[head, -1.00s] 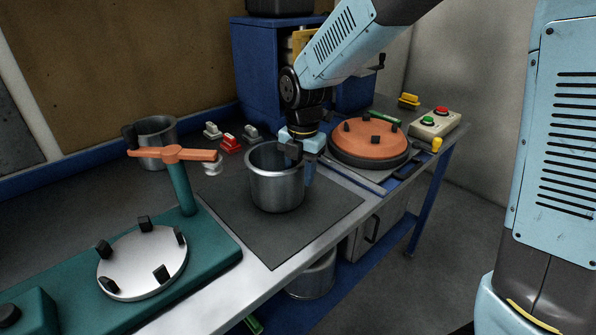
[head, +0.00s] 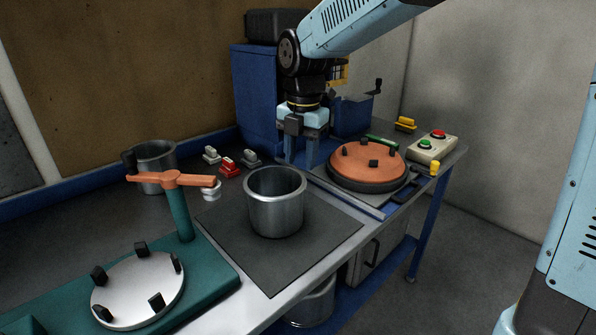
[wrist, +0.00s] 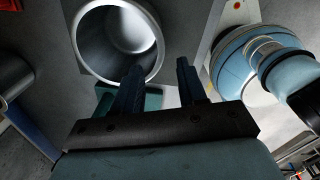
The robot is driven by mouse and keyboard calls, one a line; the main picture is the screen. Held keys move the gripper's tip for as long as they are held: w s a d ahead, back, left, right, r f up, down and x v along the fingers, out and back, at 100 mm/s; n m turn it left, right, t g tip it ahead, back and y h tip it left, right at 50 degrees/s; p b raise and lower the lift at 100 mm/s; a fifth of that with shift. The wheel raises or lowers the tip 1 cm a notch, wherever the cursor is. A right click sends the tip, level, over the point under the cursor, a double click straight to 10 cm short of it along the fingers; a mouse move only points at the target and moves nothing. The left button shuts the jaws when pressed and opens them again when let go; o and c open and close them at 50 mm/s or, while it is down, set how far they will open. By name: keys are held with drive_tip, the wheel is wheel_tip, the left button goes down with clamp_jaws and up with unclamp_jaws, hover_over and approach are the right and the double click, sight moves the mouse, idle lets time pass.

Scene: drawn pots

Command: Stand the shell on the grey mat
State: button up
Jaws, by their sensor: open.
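The shell (head: 276,208) is a grey metal open-topped cylinder. It stands upright on the dark grey mat (head: 300,263) in the head view, near the mat's middle. In the wrist view the shell (wrist: 84,48) shows from above at upper left, with its open mouth and bright inside. My gripper (head: 299,162) is open and empty, pointing down above the bench, behind and slightly right of the shell in the head view. Its two blue fingers (wrist: 160,82) are apart from each other in the wrist view. The fingers appear clear of the shell's wall.
A green fixture with a silver disc (head: 138,290) and orange-handled post (head: 181,210) stands at left. A second metal pot (head: 155,172) is behind it. An orange turntable (head: 368,165) and a button box (head: 432,147) are at right. Small red and grey clamps (head: 229,167) lie at the back.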

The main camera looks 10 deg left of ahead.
drive_tip(key=shift+r, duration=0.5)
drive_tip(key=s+d+r+m+t, duration=0.1)
drive_tip(key=s+d+r+m, duration=0.1)
drive_tip(key=d+m, duration=0.55)
drive_tip(key=s+d+r+m+t, duration=0.2)
drive_tip(key=d+r+m, duration=0.1)
drive_tip(key=d+m, duration=0.5)
drive_tip(key=s+d+f+m+t, duration=0.1)
drive_tip(key=s+d+m+t, duration=0.1)
drive_tip(key=s+d+m, duration=0.9)
drive_tip(key=d+m, duration=0.3)
drive_tip(key=m, duration=0.2)
drive_tip(key=shift+s+f, duration=0.15)
drive_tip(key=shift+s, duration=0.1)
drive_tip(key=shift+d, duration=0.1)
